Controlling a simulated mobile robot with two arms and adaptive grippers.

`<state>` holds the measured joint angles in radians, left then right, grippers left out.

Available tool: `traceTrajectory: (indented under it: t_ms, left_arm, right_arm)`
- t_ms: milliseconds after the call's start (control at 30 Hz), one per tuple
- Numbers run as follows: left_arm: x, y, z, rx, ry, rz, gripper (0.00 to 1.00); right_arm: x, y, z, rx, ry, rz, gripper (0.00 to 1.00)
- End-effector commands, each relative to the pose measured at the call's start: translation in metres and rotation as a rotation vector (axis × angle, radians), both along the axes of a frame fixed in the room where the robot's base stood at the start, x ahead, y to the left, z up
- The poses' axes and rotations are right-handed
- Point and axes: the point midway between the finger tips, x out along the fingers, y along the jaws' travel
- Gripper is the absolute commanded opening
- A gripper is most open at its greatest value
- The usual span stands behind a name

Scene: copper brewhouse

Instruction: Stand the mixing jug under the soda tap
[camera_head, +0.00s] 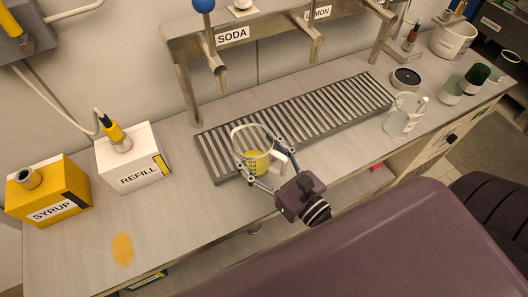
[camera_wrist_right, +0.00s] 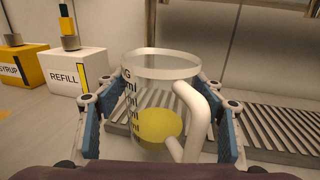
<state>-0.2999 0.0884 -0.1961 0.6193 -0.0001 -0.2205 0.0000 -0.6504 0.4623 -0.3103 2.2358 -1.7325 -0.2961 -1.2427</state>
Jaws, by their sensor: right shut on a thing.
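The mixing jug (camera_head: 251,143) is clear, with printed markings, a white handle and yellow liquid low inside. My right gripper (camera_head: 264,166) is shut around it, with a finger on either side in the right wrist view (camera_wrist_right: 158,118). The jug is upright or nearly so, over the front left part of the slatted drip grate (camera_head: 330,106). I cannot tell whether its base touches the grate. The soda tap (camera_head: 218,68), with a blue knob and a SODA label, is behind the jug and a little to its left in the head view. My left gripper is not in view.
A yellow SYRUP box (camera_head: 30,205) and white REFILL box (camera_head: 125,178) stand left. The lemon tap (camera_head: 314,45) is right of the soda tap. A clear jug (camera_head: 403,122), a dark round item (camera_head: 406,78) and cups stand right. A yellow spill (camera_head: 122,249) marks the front left counter.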

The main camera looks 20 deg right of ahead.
Motion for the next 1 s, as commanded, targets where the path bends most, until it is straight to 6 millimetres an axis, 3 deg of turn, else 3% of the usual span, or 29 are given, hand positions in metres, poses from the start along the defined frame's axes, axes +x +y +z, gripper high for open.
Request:
traceTrajectory:
  t_ms: [500,1000]
  left_arm:
    - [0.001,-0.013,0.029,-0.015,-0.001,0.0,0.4]
    - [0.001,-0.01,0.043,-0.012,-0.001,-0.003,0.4]
  right_arm:
    - [0.052,0.012,0.003,0.001,-0.002,-0.001,0.21]
    - [0.097,0.023,0.002,0.001,-0.002,0.0,0.21]
